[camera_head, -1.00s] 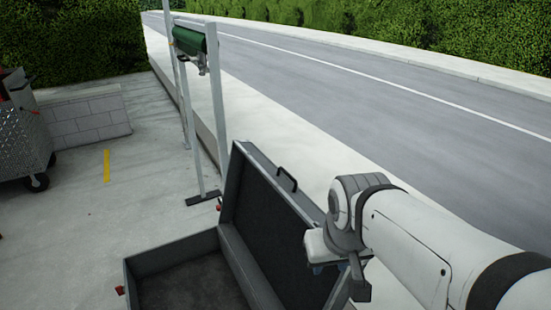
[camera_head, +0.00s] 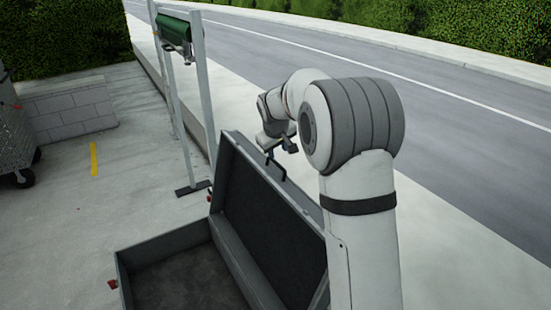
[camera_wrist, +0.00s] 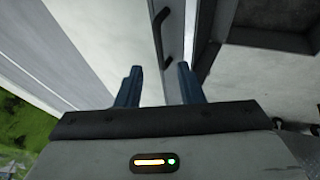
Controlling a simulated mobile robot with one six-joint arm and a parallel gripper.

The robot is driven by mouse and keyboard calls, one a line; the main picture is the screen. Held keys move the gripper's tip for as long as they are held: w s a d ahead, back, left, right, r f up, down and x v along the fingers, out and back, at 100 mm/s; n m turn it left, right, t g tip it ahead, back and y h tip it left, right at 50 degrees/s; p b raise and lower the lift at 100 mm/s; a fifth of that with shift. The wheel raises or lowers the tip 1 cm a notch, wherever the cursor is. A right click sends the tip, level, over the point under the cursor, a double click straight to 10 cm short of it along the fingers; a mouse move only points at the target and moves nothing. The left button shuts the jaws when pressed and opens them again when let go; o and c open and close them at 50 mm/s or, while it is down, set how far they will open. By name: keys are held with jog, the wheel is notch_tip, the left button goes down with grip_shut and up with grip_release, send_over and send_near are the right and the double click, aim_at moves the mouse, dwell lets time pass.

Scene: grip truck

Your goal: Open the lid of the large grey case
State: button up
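The large grey case (camera_head: 122,270) stands on the pavement at the lower middle of the head view. Its lid (camera_head: 262,215) is up, standing roughly upright and showing its dark inner face, and the base is open and looks empty where visible. My gripper (camera_head: 280,150) is just above and behind that edge, close to the handle. In the wrist view my gripper (camera_wrist: 157,88) has its two blue fingers apart with nothing held between them. The handle (camera_wrist: 161,24) shows just beyond the fingertips; I see no contact.
A metal frame with a green roll (camera_head: 174,28) stands behind the case to the left. A metal cart (camera_head: 14,130) and a low block wall (camera_head: 70,108) are farther left. Road and kerb lie behind and to the right. My arm hides the case's right end.

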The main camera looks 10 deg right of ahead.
aim_at(276, 162)
jog(key=x, duration=0.3)
jog(key=w+p+x, duration=0.1)
jog(key=x, duration=0.3)
jog(key=p+x, duration=0.1)
jog(key=x, duration=0.2)
jog(key=shift+w+a+r, duration=0.25)
jog(key=shift+w+a, duration=0.05)
jog(key=shift+w, duration=0.2)
jog(key=shift+c, duration=0.3)
grip_shut()
